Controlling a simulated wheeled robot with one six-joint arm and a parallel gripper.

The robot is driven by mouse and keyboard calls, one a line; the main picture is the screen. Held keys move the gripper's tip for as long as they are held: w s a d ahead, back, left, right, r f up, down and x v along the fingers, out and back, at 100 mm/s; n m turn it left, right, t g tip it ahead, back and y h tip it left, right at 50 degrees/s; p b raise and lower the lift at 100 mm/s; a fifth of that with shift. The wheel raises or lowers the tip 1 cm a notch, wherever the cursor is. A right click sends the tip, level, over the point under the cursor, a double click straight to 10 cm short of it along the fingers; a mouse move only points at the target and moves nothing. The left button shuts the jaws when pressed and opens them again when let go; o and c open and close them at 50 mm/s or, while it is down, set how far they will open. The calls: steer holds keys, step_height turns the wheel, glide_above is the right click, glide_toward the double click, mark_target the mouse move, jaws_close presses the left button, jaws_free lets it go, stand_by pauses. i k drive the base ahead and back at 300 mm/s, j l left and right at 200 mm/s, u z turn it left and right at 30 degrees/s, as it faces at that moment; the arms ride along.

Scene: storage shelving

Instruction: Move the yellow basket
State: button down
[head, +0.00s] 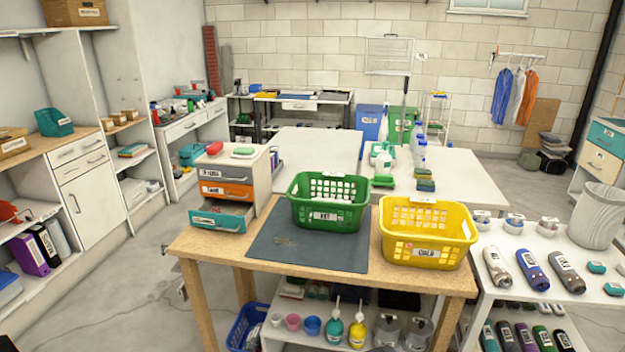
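The yellow basket (425,234) stands upright at the right end of the wooden table (190,244). It has a slotted wall and a white label on its front that seems to read "COLD". Its inside looks mostly empty from here. The green basket (328,203), labelled "HOT", stands to its left on a dark mat (290,249), with a narrow gap between the two. My gripper is not in view.
A small drawer unit (227,187) with an open teal drawer stands on the table's left. A white shelf with bottles (535,270) stands close on the right. White tables (458,180) lie behind. Bare floor shows at left.

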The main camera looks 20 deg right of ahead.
mark_target(444, 249)
steer(key=i+l, duration=0.1)
steer(key=l, duration=0.25)
steer(key=i+l+z, duration=0.15)
steer(key=l, duration=0.2)
steer(key=i+l, duration=0.1)
steer(key=l, duration=0.3)
steer(key=i+l+z, duration=0.15)
steer(key=l, duration=0.2)
steer(key=i+l, duration=0.1)
steer(key=l, duration=0.2)
steer(key=z, duration=0.05)
